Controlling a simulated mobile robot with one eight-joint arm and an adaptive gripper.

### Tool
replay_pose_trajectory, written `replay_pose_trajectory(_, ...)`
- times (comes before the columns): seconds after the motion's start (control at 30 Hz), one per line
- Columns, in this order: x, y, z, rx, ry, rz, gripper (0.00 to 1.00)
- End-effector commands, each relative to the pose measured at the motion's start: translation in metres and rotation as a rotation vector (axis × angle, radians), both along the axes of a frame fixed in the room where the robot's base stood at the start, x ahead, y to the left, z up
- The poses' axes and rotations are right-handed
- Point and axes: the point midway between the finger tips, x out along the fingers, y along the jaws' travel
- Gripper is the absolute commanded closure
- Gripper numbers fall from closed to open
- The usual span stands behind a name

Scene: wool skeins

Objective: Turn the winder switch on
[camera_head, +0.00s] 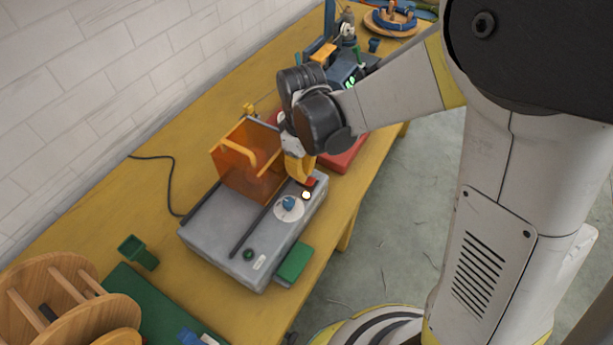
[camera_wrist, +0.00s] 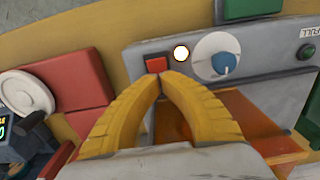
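The winder (camera_head: 220,240) is a grey box on the yellow table, with a tilted orange see-through cover (camera_head: 245,165). Its red switch (camera_wrist: 157,65) sits at one end of the panel, beside a round lamp (camera_wrist: 181,53) that glows pale yellow-white. A blue knob on a white dial (camera_wrist: 223,62) is on the lamp's other side. My gripper (camera_wrist: 159,77) has its yellow fingertips together, with nothing seen between them. The tips are right at the red switch's edge; I cannot tell if they touch it. In the head view my gripper (camera_head: 302,178) is over that end of the winder.
A green block (camera_head: 294,262) is at the winder's front side. A red thing (camera_wrist: 75,85) lies beyond the switch end. A white brick wall runs behind the table.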

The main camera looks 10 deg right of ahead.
Motion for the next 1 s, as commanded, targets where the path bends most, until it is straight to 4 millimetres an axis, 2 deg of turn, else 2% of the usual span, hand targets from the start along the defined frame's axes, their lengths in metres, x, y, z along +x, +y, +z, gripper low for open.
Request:
replay_pose_trajectory(0.1,0.000,0.000,0.014,0.000,0.000,0.000,1.00)
replay_pose_trajectory(0.63,0.000,0.000,0.060,0.000,0.000,0.000,1.00)
replay_pose_trajectory(1.0,0.000,0.000,0.063,0.000,0.000,0.000,1.00)
